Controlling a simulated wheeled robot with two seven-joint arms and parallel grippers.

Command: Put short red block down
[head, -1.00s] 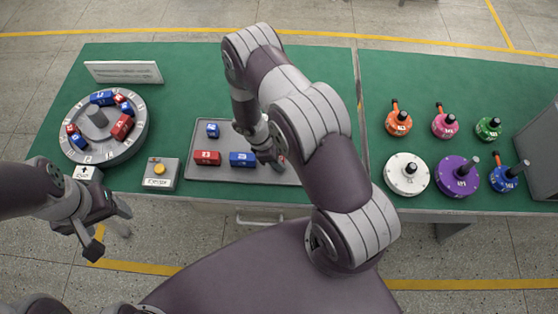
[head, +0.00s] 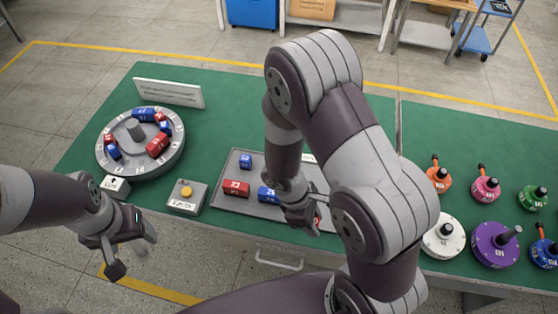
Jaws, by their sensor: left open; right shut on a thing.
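My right gripper (head: 306,218) points down over the right part of the grey tray (head: 228,205). It is shut on a short red block (head: 318,220), of which only a small red patch shows beside the fingers. Whether the block touches the tray is hidden. On the tray lie a small blue block (head: 246,162), a longer red block (head: 236,188) and a blue block (head: 267,194), partly near my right wrist. My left gripper (head: 134,252) is open and empty, in front of the table's left front edge.
A round grey dial (head: 112,168) holding several red and blue blocks stands at the left. A box with a yellow button (head: 186,193) sits between dial and tray. A white sign (head: 169,92) stands behind. Several coloured hubs, such as a purple one (head: 490,250), stand at the right.

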